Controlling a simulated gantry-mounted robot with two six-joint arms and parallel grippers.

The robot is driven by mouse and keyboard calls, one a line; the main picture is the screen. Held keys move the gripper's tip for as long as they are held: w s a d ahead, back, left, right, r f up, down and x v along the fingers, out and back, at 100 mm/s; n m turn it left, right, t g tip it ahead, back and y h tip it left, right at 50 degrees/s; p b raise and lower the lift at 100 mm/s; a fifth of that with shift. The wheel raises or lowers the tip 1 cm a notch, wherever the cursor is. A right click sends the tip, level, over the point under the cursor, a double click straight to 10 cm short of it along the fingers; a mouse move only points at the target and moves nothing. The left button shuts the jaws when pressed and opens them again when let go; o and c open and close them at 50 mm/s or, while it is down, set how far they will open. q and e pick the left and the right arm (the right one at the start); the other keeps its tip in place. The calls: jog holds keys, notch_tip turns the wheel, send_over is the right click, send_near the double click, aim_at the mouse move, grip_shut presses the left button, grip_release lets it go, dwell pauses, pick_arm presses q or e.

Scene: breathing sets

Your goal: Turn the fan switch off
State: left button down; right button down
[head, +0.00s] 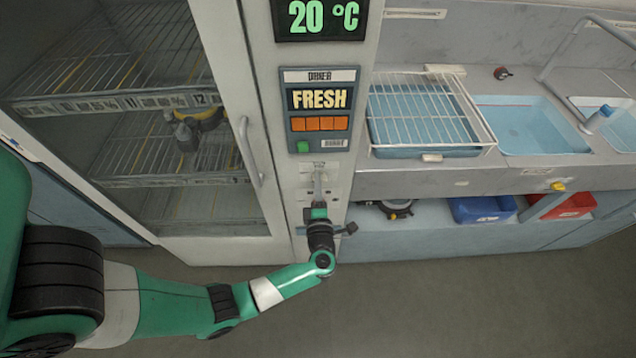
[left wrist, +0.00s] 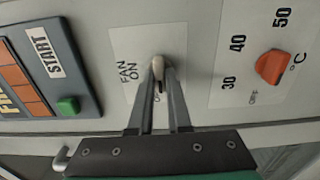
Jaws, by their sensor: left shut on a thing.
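The fan switch (left wrist: 158,64) is a small pale lever on a white plate (left wrist: 125,45) marked "FAN ON", seen in the left wrist view. My left gripper (left wrist: 160,78) has its two fingers close together on the lever. In the head view my left gripper (head: 318,190) reaches up to the cabinet's control column, below the "FRESH" panel. The switch itself is too small to make out there. Part of the lettering beside the switch is hidden by the fingers. My right gripper is in neither view.
An orange temperature knob (left wrist: 271,67) sits beside the switch plate. A green START button (left wrist: 68,105) is on the other side. The glass-doored cabinet's door handle (head: 250,150) is left of the control column. A sink counter (head: 510,172) stands to the right.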

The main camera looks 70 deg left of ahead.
pick_arm(q)
jog(key=c, duration=0.9)
grip_release()
jog(key=shift+o, duration=0.2)
jog(key=p+v, duration=0.1)
jog(key=v, duration=1)
jog(key=shift+d, duration=0.35)
jog(key=shift+s+a, duration=0.1)
